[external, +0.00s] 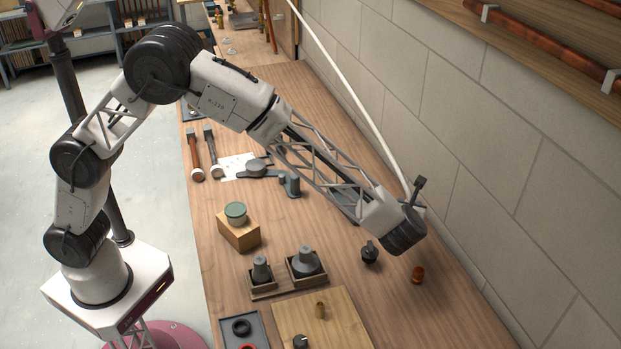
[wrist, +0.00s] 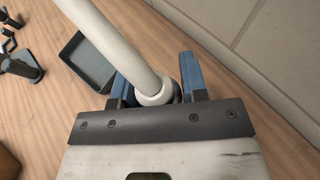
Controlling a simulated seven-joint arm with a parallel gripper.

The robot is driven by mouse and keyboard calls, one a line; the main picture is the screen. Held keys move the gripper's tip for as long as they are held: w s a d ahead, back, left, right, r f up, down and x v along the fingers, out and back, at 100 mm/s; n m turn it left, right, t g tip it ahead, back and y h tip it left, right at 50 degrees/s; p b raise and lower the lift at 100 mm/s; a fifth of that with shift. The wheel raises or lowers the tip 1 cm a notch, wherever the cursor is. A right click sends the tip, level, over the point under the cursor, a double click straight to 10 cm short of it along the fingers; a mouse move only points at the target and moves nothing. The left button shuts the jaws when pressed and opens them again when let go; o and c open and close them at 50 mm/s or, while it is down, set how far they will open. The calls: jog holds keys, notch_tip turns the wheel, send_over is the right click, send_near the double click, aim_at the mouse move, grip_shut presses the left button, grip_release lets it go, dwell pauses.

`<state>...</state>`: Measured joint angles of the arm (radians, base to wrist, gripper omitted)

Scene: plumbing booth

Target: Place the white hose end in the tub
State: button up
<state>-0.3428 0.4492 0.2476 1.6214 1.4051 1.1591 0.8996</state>
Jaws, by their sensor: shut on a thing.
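The white hose (external: 352,92) hangs down from the top of the external view to my wrist. In the wrist view the hose (wrist: 118,48) ends in a white collar (wrist: 155,92) between the blue fingers of my gripper (wrist: 158,85), which are shut on it. A grey, shallow, square tub (wrist: 88,62) stands on the bench to the left of the fingers, and the hose crosses over its right part. The hose end is beside the tub, not over it. In the external view the arm hides the fingertips and the hose end.
The tiled wall (external: 455,120) runs close along the right. A black fitting (external: 370,253) and a copper fitting (external: 417,274) stand near my wrist. A wooden block with a green-lidded tin (external: 236,212) and grey fittings (external: 305,262) stand to the left.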

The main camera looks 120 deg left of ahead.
jog(key=s+d+r, duration=0.7)
jog(key=s+d, duration=0.1)
jog(key=s, duration=0.3)
notch_tip(320, 180, up, 2)
jog(key=m+t, duration=0.1)
jog(key=t, duration=0.1)
send_over(238, 205)
jog(key=w+d, duration=0.2)
jog(key=d, duration=0.3)
jog(key=s+d+f, duration=0.2)
jog(key=s, duration=0.5)
jog(key=s+d+f, duration=0.2)
jog(key=s, duration=0.5)
jog(key=shift+s+d+m, duration=0.25)
jog(key=shift+s+m, duration=0.15)
jog(key=shift+w+a, duration=0.1)
jog(key=w+a, duration=0.3)
jog(key=w, duration=0.1)
jog(key=w+a+f, duration=0.1)
jog(key=w+a, duration=0.2)
jog(key=w, duration=0.1)
jog(key=w+a, duration=0.3)
jog(key=w, duration=0.1)
jog(key=shift+w+a+f, duration=0.1)
jog(key=shift+w+f, duration=0.2)
jog(key=shift+w, duration=0.1)
jog(key=shift+f, duration=0.1)
jog(key=shift+f, duration=1.65)
